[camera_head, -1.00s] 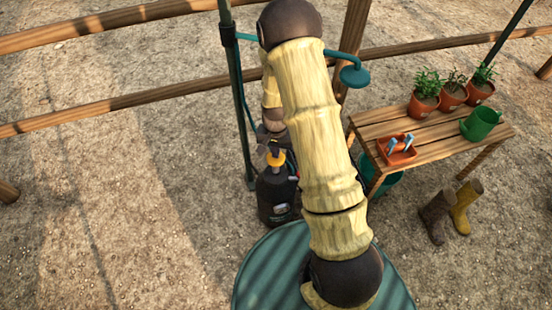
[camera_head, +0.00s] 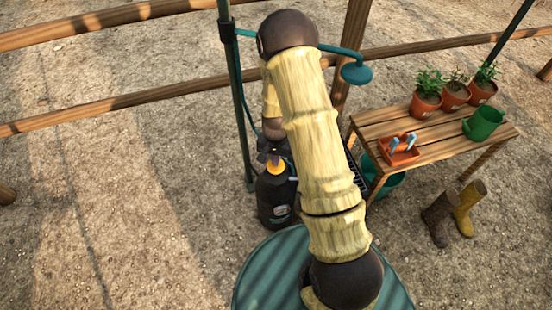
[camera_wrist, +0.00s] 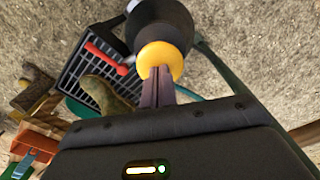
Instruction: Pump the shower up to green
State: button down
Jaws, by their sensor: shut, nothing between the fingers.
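The shower's black tank (camera_head: 274,198) stands upright on the gravel beside a green pole, left of my arm in the head view. It has a yellow collar (camera_head: 276,167) on top and a small gauge (camera_head: 281,210) on its front, too small to read. My gripper (camera_head: 274,158) is just above the collar, partly hidden by my arm. In the wrist view my gripper's fingers (camera_wrist: 160,72) are shut and empty, their tips at the yellow collar (camera_wrist: 162,58), with the black tank (camera_wrist: 165,22) beyond. The pump handle is not clearly visible; I cannot tell whether the fingers touch it.
The green shower head (camera_head: 356,73) hangs from the pole (camera_head: 238,110). A wooden bench (camera_head: 440,143) with potted plants, a green watering can (camera_head: 483,123) and an orange tray (camera_head: 399,150) stands right. Boots (camera_head: 452,213) stand before it. Open gravel lies left.

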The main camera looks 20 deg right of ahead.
jog(key=shift+r+p, duration=2.35)
jog(key=shift+r, duration=0.1)
jog(key=shift+f, duration=0.1)
jog(key=shift+f+b, duration=1.45)
jog(key=shift+f, duration=1.1)
jog(key=shift+r, duration=0.15)
jog(key=shift+r+p, duration=2.25)
jog(key=shift+r, duration=0.25)
jog(key=shift+f, duration=0.15)
